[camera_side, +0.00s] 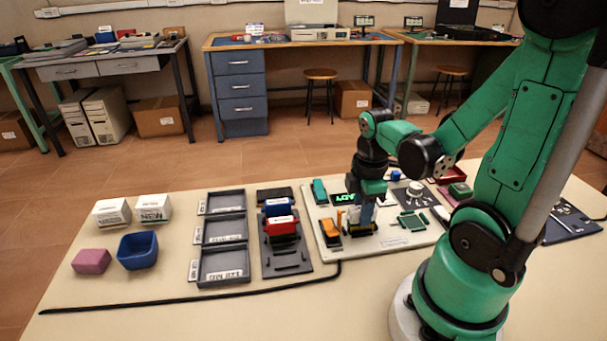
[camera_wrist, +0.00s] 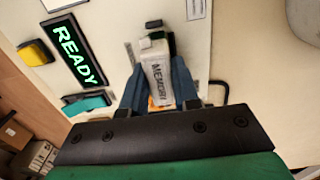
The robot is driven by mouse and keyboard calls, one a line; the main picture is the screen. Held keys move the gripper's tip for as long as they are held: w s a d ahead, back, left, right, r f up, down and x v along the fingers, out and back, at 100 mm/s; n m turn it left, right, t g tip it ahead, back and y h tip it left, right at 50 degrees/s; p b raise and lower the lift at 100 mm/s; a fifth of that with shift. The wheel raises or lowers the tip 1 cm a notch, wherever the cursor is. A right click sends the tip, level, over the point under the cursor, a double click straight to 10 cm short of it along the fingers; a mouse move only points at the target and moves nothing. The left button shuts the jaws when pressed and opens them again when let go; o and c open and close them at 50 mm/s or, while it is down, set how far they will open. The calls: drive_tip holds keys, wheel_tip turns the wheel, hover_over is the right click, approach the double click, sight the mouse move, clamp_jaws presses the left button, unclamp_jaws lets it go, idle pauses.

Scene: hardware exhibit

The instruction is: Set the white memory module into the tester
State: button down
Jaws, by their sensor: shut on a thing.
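The white memory module (camera_wrist: 157,82), labelled MEMORY, is between the blue fingers of my gripper (camera_wrist: 157,72) in the wrist view. My gripper (camera_side: 363,215) is shut on it, low over the cream tester board (camera_side: 392,240) in the side view. The module's far end is close to a small dark slot piece (camera_wrist: 153,26); I cannot tell whether they touch. In the side view the module is mostly hidden by the fingers. A black display (camera_wrist: 72,50) on the tester reads READY in green.
On the board are an orange switch-like part (camera_side: 330,229), a teal part (camera_side: 319,190) and a green circuit board (camera_side: 413,223). Left of it stand a dark rack (camera_side: 287,266) with blue and red modules, grey trays (camera_side: 222,265), and a blue bin (camera_side: 138,250). A black cable (camera_side: 190,299) runs along the front.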

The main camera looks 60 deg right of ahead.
drive_tip(key=shift+f, duration=0.4)
drive_tip(key=shift+c, duration=0.8)
unclamp_jaws()
drive_tip(key=shift+r, duration=3.75)
drive_tip(key=w+a+r+m+t, duration=0.3)
drive_tip(key=w+a+m+t, duration=0.4)
drive_tip(key=w+a+m, duration=0.1)
drive_tip(key=a+m, duration=0.1)
drive_tip(key=a, duration=0.1)
drive_tip(key=shift+a+r, duration=0.2)
drive_tip(key=shift+a, duration=0.15)
